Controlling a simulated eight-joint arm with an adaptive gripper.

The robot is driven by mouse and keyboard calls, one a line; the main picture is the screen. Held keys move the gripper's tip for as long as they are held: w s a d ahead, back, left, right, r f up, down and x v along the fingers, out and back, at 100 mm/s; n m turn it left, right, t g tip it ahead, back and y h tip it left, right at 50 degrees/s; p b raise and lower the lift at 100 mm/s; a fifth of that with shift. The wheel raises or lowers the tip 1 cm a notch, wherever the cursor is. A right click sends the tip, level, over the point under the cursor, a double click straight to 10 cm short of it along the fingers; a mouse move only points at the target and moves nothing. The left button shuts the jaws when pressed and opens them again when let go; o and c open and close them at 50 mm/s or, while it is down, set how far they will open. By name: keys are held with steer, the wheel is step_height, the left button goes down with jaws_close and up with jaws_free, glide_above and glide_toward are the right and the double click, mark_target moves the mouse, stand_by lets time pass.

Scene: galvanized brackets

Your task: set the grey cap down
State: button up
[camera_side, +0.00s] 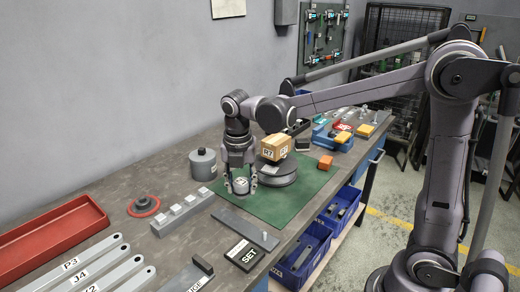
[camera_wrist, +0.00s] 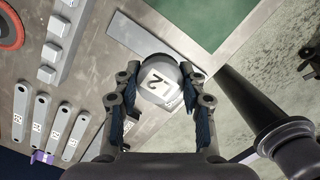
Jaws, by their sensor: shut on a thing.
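The grey cap (camera_side: 240,187) is a short round piece with a white label on top. My gripper (camera_side: 239,180) points down and is shut on it, with a finger on each side. In the wrist view the cap (camera_wrist: 158,82) sits between the fingers of my gripper (camera_wrist: 158,76), its label reading like a 2. It is near the left edge of the green mat (camera_side: 290,207). I cannot tell whether its underside touches anything.
A box labelled R7 (camera_side: 276,147) sits on a dark round stand (camera_side: 279,176) just right of my gripper. A grey cylinder (camera_side: 203,165) stands to the left. A pegged grey block (camera_side: 184,212) and a long flat bar (camera_side: 246,229) lie in front. The mat's front is clear.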

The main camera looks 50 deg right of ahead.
glide_above(203, 244)
steer(key=f, duration=0.7)
steer(key=shift+s+a, duration=0.15)
steer(key=shift+s, duration=0.05)
steer(key=shift+f, duration=2.05)
steer(key=o, duration=1.2)
steer(key=shift+f, duration=0.15)
